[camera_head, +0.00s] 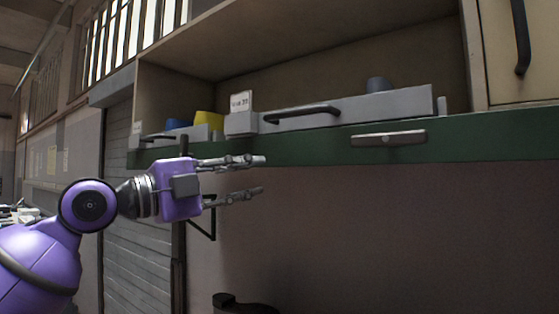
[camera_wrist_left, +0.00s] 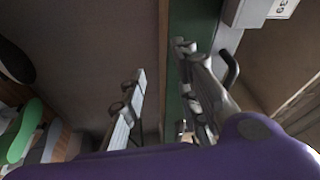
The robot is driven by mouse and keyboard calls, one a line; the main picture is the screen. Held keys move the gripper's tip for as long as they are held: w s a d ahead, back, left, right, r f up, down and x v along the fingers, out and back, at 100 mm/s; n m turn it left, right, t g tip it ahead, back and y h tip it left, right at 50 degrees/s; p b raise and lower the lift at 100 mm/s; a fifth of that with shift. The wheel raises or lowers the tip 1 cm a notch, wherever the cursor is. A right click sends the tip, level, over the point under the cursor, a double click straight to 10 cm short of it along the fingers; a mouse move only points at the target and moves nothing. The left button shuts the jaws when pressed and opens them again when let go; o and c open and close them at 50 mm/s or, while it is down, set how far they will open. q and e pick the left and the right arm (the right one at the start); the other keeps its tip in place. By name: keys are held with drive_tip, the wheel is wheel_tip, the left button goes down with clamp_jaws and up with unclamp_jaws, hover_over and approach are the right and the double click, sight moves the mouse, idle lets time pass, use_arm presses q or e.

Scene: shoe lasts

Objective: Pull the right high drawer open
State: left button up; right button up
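The right high drawer (camera_head: 385,105) is a long grey drawer on the shelf, with a dark bar handle (camera_head: 300,114) across its front. It looks shut or nearly so; I cannot tell exactly. My left gripper (camera_head: 263,175) is open and empty, its fingers pointing right, below and apart from that handle in the head view. In the left wrist view, the two fingers of the gripper (camera_wrist_left: 160,62) are spread, one over the green shelf edge. A dark handle (camera_wrist_left: 232,68) and a grey drawer part (camera_wrist_left: 230,42) show behind them. My right gripper is not in view.
A green shelf edge (camera_head: 300,146) with a metal pull (camera_head: 388,138) runs under the drawers. Another drawer handle (camera_head: 158,137), a blue item (camera_head: 178,124) and a yellow item (camera_head: 209,119) are at left. A cabinet door (camera_head: 500,50) stands right. The space below the shelf looks mostly clear.

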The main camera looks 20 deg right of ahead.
sight(288, 114)
use_arm(q)
drive_tip(key=s+r+m+g+h, duration=0.15)
drive_tip(key=s+r+m, duration=0.25)
drive_tip(key=s+r, duration=0.45)
drive_tip(key=shift+y, duration=0.25)
drive_tip(key=w+d+r, duration=0.1)
drive_tip(key=d, duration=0.1)
drive_tip(key=w+d+r+p, duration=0.1)
drive_tip(key=d, duration=0.1)
drive_tip(key=w+d+r, duration=0.1)
drive_tip(key=d, duration=0.1)
drive_tip(key=shift+w+d, duration=0.1)
drive_tip(key=shift+w, duration=0.1)
drive_tip(key=shift+w+d+p, duration=0.2)
drive_tip(key=shift+d+p, duration=0.15)
drive_tip(key=shift+d, duration=0.25)
drive_tip(key=shift+w+d, duration=0.1)
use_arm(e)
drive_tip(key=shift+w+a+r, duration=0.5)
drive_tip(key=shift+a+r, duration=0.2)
use_arm(q)
drive_tip(key=c, duration=0.7)
clamp_jaws()
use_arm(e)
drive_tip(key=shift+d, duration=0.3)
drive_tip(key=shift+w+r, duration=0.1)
